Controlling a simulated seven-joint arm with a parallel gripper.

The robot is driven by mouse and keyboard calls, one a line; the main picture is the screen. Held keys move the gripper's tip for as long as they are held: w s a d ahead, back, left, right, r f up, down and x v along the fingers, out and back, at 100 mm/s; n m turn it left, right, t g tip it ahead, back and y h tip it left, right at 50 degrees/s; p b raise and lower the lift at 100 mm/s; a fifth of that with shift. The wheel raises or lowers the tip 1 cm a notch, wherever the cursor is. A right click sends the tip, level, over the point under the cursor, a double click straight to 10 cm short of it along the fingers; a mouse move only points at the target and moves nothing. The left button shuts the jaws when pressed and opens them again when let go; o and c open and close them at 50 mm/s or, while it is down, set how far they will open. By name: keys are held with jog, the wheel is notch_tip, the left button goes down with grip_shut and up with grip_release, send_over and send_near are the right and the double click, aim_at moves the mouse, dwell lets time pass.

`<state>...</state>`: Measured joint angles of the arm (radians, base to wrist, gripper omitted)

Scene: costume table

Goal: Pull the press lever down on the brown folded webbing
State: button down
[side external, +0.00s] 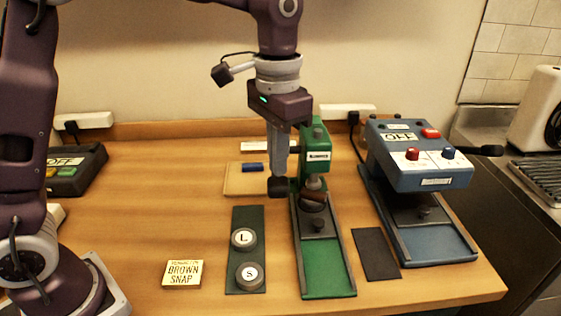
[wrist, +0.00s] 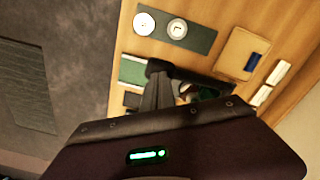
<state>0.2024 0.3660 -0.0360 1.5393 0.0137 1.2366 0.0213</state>
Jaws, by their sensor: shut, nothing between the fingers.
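The green press (side external: 316,160) stands at the middle back of the table. The brown folded webbing (side external: 314,201) lies on its bed, under the ram (side external: 313,184); whether they touch is not clear. A black block, apparently the end of the press lever (side external: 278,187), sits low at the press's left side. In the wrist view the dark lever (wrist: 190,74) runs across past my fingers. My gripper (side external: 278,172) points down, shut and empty, with its tips at or just above the black block. The wrist view shows my fingers (wrist: 157,92) close against the lever, hiding part of the press.
A blue press (side external: 420,160) with a black-knobbed lever stands right. A dark mat (side external: 376,254) lies between the presses. A green strip (side external: 236,214) with L and S discs and a "BROWN SNAP" card (side external: 184,273) lie left.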

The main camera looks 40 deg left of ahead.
aim_at(278, 181)
jog(key=shift+f, duration=0.1)
dwell(0.3)
jog(key=shift+f, duration=2.45)
jog(key=shift+f, duration=1.05)
jog(key=shift+w+a+f, duration=0.1)
jog(key=shift+f, duration=0.25)
jog(key=shift+w+a+f, duration=0.15)
jog(key=shift+f, duration=0.5)
jog(key=shift+w+a+f, duration=0.1)
jog(key=shift+f, duration=0.55)
jog(key=shift+w+a+f, duration=0.15)
jog(key=shift+f, duration=0.45)
